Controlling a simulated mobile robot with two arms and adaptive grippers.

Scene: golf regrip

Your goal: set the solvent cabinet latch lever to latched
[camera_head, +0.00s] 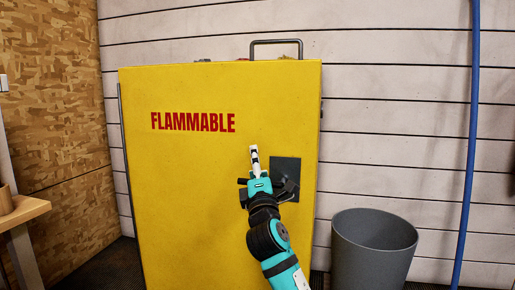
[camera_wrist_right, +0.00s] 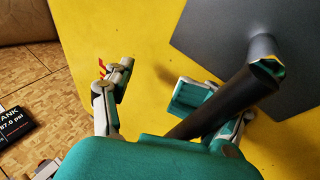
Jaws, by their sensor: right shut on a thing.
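The yellow solvent cabinet (camera_head: 180,190) stands upright with red FLAMMABLE lettering on its front. A dark grey square latch plate (camera_head: 287,168) is at the right of the front, and it also shows in the right wrist view (camera_wrist_right: 215,35). The dark latch lever (camera_wrist_right: 235,98) slants from the plate down and left, in toward my palm. In the head view the gripper hides most of the lever. My left gripper is not in view.
A grey bin (camera_head: 373,255) stands right of the cabinet, with a blue pipe (camera_head: 469,140) on the wall beyond. A handle (camera_head: 276,43) and small items sit on the cabinet top. A wooden table (camera_head: 22,212) is at the left edge.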

